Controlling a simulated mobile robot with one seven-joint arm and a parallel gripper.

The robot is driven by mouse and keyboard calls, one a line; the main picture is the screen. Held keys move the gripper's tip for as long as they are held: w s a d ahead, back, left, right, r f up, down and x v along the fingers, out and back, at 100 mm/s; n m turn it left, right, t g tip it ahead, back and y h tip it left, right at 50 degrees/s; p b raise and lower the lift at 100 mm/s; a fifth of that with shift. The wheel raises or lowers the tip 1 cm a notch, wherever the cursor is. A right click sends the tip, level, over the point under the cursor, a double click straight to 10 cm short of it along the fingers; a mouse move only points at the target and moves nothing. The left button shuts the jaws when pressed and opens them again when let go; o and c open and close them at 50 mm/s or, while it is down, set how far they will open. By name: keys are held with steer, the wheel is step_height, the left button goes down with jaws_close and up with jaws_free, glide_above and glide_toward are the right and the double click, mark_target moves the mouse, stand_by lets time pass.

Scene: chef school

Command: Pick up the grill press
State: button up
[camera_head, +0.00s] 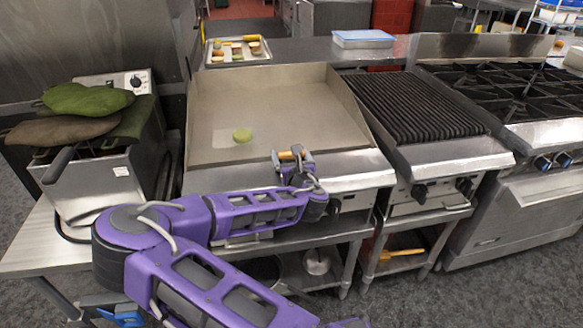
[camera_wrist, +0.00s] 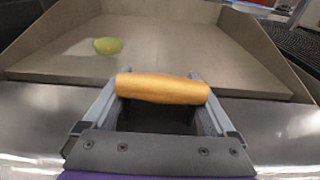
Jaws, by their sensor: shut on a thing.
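The grill press shows mainly as its orange wooden handle (camera_wrist: 162,88), which lies crosswise between my fingers in the wrist view. The handle also shows, small, in the head view (camera_head: 291,155). My gripper (camera_wrist: 160,92) is shut on this handle, with one grey finger at each end. In the head view my gripper (camera_head: 293,159) is over the front edge of the flat griddle (camera_head: 265,95). The dark area below the handle may be part of the press; its plate cannot be made out.
A round green item (camera_head: 242,135) lies on the griddle near a pale patch. A ribbed grill (camera_head: 415,108) and a burner stove (camera_head: 500,85) stand to the right. A fryer with green mitts (camera_head: 88,99) stands left. A food tray (camera_head: 238,51) is behind the griddle.

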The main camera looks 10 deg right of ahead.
steer(key=c, duration=0.9)
steer(key=shift+r, duration=0.1)
jaws_close()
